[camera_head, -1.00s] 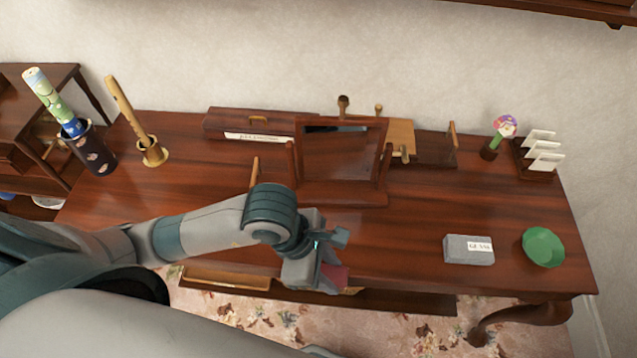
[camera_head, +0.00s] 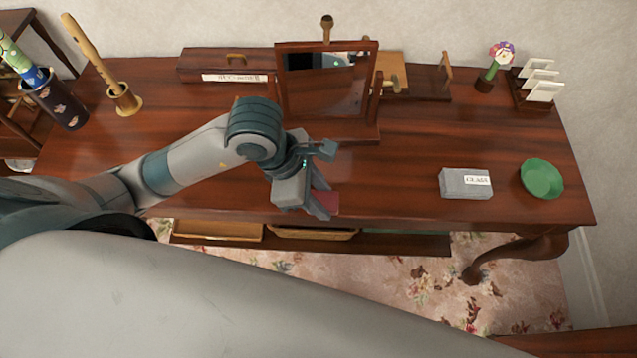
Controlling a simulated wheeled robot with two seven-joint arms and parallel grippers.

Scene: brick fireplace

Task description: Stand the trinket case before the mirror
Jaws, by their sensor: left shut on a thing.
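The mirror (camera_head: 326,88) stands in a dark wooden frame on a wooden base, towards the back middle of the table (camera_head: 420,155). My left gripper (camera_head: 322,200) is in front of the mirror, near the table's front edge. It is shut on a small red-pink thing (camera_head: 327,201), which I take to be the trinket case; the fingers hide most of it. I cannot tell whether the case touches the table. My right gripper is not in view.
A grey labelled box (camera_head: 465,185) and a green dish (camera_head: 541,179) lie to the right. A long wooden box (camera_head: 225,66) stands behind, left of the mirror. A recorder in a holder (camera_head: 122,98) is at left. The tabletop between mirror and grey box is clear.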

